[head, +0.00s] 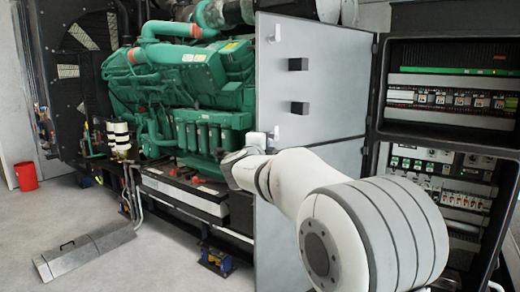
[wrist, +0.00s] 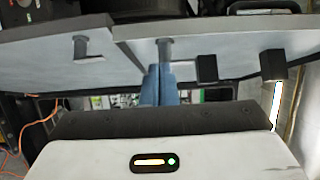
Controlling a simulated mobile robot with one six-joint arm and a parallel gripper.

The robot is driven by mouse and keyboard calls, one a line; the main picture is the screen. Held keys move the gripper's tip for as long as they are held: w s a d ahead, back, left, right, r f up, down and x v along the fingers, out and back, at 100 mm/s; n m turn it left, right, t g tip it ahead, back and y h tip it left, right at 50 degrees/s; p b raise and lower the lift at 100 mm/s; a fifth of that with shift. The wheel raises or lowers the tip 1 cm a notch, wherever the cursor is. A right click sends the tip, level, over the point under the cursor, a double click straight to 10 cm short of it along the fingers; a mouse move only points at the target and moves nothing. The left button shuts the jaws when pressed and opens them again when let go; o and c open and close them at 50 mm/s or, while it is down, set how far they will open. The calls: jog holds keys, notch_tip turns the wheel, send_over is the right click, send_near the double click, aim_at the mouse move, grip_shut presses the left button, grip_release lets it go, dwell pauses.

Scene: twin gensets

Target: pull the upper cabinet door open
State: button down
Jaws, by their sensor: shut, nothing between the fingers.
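The upper cabinet door (head: 335,80) is a light grey panel with two black blocks. In the head view it stands swung out to the left of the cabinet (head: 382,60), whose upper compartment is exposed. In the wrist view the upper door (wrist: 230,45) is the right panel, with a grey handle (wrist: 165,48) near its edge. My gripper (wrist: 160,70) has its blue fingers together, tips close to that handle; I cannot tell whether they touch it. In the head view my fingers are not clear, near the door's lower left corner.
The lower door (head: 345,155) also stands swung out, below the upper one; its handle (wrist: 80,46) shows in the wrist view. A green engine (head: 190,75) stands behind to the left.

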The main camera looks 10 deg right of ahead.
jog(key=s+a+n+t+y, duration=0.1)
jog(key=s+a+n+y, duration=0.5)
jog(key=a+n, duration=0.3)
jog(key=s+d+f+n+g, duration=0.4)
jog(key=s+f, duration=0.5)
jog(key=s, duration=0.3)
jog(key=s+d+f+n+g, duration=0.5)
jog(key=s+f, duration=0.4)
jog(key=s, duration=0.3)
jog(key=s+d+f+n+g+y, duration=0.1)
jog(key=s+d+f+n+g, duration=0.3)
jog(key=s+f, duration=0.5)
jog(key=s+g+b, duration=0.1)
jog(key=s, duration=0.3)
jog(key=shift+d+n+g, duration=0.3)
